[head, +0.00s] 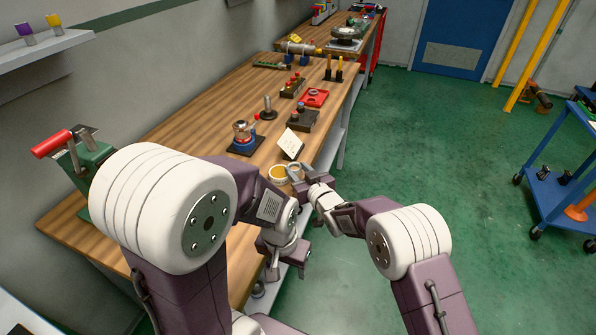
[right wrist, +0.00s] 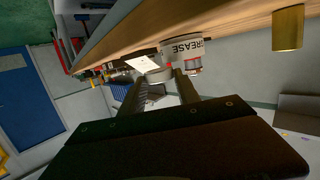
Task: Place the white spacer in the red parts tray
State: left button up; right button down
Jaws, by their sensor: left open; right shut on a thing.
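The white spacer (head: 294,168) looks like a pale ring at the bench's front edge, held between the fingers of my right gripper (head: 302,182). In the right wrist view the pale spacer (right wrist: 158,76) shows between the fingertips, partly hidden by them. The red parts tray (head: 315,98) lies farther along the bench, beyond my right gripper, with a small greyish thing in it. My left gripper (head: 284,268) is open and low by the bench's near side, partly hidden by its own wrist.
A white card (head: 290,143) and a dark block (head: 302,120) stand between the spacer and the tray.

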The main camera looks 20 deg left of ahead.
jog(key=shift+f+b, duration=0.4)
jog(key=shift+f, duration=0.1)
jog(key=c, duration=0.9)
grip_release()
jog(key=shift+r, duration=0.1)
jog(key=shift+r, duration=0.1)
jog(key=shift+r+p, duration=0.35)
jog(key=shift+p, duration=0.2)
jog(key=shift+s+d, duration=0.15)
jog(key=shift+d, duration=0.05)
jog(key=b+v, duration=0.3)
jog(key=v, duration=0.8)
jog(key=shift+s+d+r, duration=0.15)
jog(key=shift+d, duration=0.05)
